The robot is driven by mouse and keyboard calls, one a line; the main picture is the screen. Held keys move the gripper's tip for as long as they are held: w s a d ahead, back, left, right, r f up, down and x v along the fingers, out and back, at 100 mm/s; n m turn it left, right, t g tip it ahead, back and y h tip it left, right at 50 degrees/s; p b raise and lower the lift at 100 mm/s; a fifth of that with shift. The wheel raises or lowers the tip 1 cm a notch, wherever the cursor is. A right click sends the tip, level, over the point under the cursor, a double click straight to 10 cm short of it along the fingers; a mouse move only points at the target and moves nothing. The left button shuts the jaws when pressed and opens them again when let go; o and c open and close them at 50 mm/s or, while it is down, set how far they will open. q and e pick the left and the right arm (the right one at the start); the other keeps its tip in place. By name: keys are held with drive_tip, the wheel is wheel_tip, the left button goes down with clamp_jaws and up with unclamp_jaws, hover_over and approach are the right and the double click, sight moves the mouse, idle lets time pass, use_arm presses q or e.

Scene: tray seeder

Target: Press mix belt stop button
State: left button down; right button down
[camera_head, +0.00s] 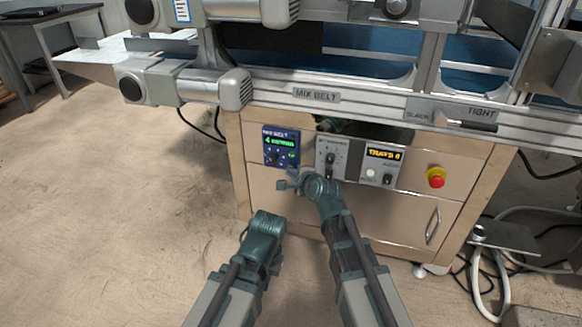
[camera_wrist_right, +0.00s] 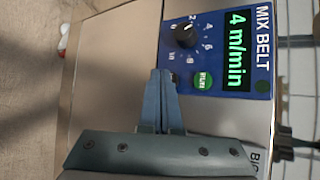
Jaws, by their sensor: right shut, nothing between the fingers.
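The blue mix belt panel (camera_head: 281,147) is on the front of the wooden cabinet; its green display reads 4 m/min. In the right wrist view, the panel (camera_wrist_right: 225,20) shows a black knob (camera_wrist_right: 186,35) and a green button (camera_wrist_right: 203,81). The stop button cannot be made out; the fingertips cover part of the panel's edge beside the green button. My right gripper (camera_head: 285,184) is shut and empty, just below the panel. Its fingers (camera_wrist_right: 160,78) overlap the panel edge in the wrist view; contact cannot be told. My left arm's end (camera_head: 262,228) is lower, its fingers not distinguishable.
A grey control panel (camera_head: 331,158) and a tray counter panel (camera_head: 380,165) sit right of the mix belt panel. A red emergency button (camera_head: 436,178) is farther right. The conveyor rail (camera_head: 370,105) overhangs the cabinet. Floor at left is clear.

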drive_tip(key=s+a, duration=0.2)
drive_tip(key=s, duration=0.3)
drive_tip(key=shift+s, duration=0.4)
drive_tip(key=shift+d, duration=0.1)
idle(0.8)
drive_tip(key=s+d+f+n+g+h, duration=0.5)
drive_tip(key=s+d+f+n+g, duration=0.7)
drive_tip(key=s+d+n, duration=0.55)
drive_tip(key=s+a+r+n+h+p, duration=0.1)
drive_tip(key=s+a+r+n+p, duration=0.4)
drive_tip(key=a+r+p, duration=0.85)
wheel_tip(320, 180, up, 37)
drive_tip(key=s+d+m+p, duration=0.1)
drive_tip(key=p, duration=3.6)
drive_tip(key=shift+d, duration=0.4)
